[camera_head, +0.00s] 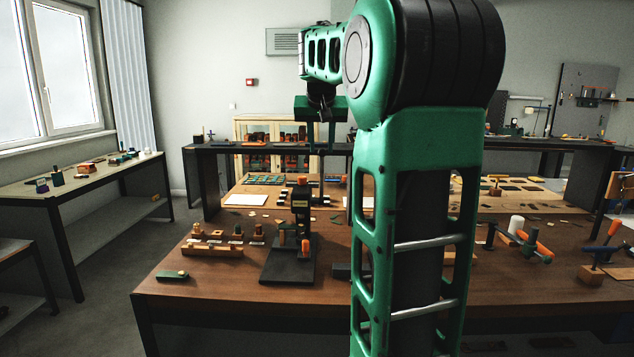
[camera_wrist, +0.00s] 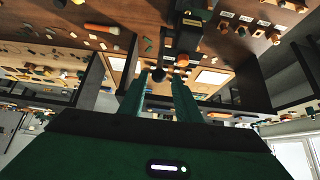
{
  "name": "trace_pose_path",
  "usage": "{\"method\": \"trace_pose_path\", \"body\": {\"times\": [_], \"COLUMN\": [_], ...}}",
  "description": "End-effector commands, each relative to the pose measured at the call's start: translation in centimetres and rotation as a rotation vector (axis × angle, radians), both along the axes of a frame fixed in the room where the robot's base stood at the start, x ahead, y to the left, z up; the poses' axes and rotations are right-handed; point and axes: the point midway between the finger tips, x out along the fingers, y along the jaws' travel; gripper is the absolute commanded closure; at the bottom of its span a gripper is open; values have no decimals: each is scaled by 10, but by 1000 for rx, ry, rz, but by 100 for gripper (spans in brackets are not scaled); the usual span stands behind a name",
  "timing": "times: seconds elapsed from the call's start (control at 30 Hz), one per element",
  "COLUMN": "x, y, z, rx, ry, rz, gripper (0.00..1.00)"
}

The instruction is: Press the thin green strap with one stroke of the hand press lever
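My gripper (camera_head: 320,152) hangs in the air above and behind the press in the head view. Its two green fingers are apart and empty in the wrist view (camera_wrist: 160,84). I cannot identify the thin green strap for certain. A dark green piece (camera_head: 172,277) with a pale knob lies at the bench's front left.
A wooden rack (camera_head: 212,247) with several stamps stands left of the press. A white sheet (camera_head: 246,200) lies behind. Orange-handled tools (camera_head: 535,244) lie on the right. My arm hides the middle right of the bench.

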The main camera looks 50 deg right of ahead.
Motion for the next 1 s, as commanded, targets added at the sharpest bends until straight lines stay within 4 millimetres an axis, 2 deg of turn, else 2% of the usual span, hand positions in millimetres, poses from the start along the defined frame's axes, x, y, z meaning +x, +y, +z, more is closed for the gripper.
{"method": "trace_pose_path", "body": {"times": [0.17,0.2,0.27,0.53,1.0], "x": [8,8,8,5,-22], "y": [-10,-9,-9,-3,31], "z": [-17,-16,-16,-17,-40], "rx": [1,0,-1,-2,2], "ry": [1,-1,-1,-3,1], "rz": [-1,-1,0,3,8], "gripper": [72,82,94,94,94]}}
